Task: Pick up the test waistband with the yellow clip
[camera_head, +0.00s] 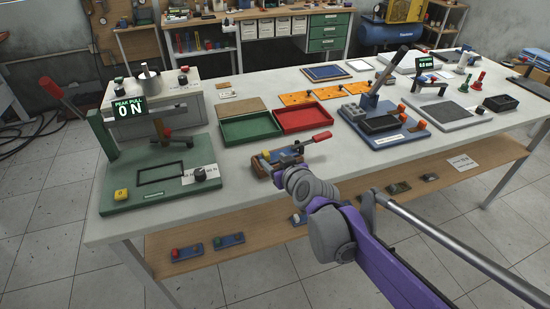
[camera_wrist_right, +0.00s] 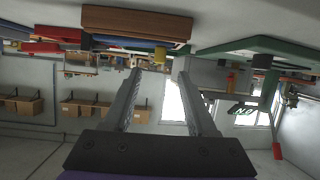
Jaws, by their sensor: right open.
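A small yellow piece (camera_head: 266,155), which may be the yellow clip, shows at a brown block (camera_head: 258,168) near the table's front edge. In the right wrist view, which appears upside down, the yellow piece (camera_wrist_right: 160,54) shows beside the brown block (camera_wrist_right: 137,22), just beyond my fingertips. I cannot make out the waistband itself. My right gripper (camera_head: 284,160) is at the block and hides part of it. In the wrist view my right gripper (camera_wrist_right: 160,74) is open, with nothing visible between its fingers. My left gripper is not in view.
A green pull tester (camera_head: 115,195) reading 0 N stands to the left. Green (camera_head: 250,128) and red (camera_head: 301,117) trays lie behind the block. A red-handled tool (camera_head: 321,137) is close by my gripper. A blue lever press (camera_head: 385,132) stands to the right.

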